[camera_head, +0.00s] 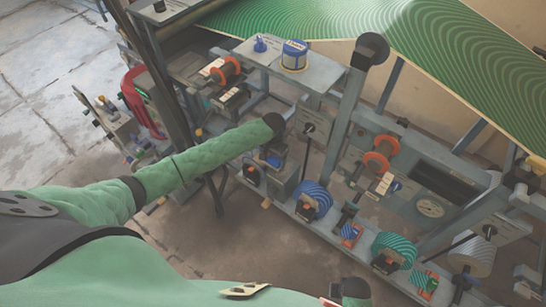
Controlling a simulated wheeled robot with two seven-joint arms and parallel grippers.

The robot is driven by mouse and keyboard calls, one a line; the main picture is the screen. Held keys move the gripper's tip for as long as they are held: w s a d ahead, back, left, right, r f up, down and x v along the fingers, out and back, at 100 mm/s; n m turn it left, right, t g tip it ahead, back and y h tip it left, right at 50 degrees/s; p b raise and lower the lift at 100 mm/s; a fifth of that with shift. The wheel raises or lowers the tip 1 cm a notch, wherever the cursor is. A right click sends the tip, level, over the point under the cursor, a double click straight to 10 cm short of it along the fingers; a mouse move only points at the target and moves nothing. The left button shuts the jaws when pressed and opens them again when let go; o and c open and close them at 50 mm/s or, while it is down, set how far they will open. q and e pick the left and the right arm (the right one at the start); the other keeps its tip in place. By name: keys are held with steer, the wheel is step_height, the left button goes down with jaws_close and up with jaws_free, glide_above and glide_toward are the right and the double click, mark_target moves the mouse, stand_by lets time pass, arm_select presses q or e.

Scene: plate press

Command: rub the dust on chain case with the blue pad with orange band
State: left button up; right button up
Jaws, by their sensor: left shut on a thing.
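My left arm's green sleeve reaches in from the left. I cannot tell for sure which part is the chain case, and no dust shows clearly. My right arm's sleeve crosses the bottom edge; its fingertips are not clear.
A blue ribbed roll (314,199) and a teal ribbed roll (394,249) sit along the front rail. An upright grey post (347,115) stands behind. A white-and-blue tub (294,56) stands on the upper shelf.

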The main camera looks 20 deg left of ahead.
arm_select(q)
steer(key=shift+f, duration=0.95)
stand_by(0.3)
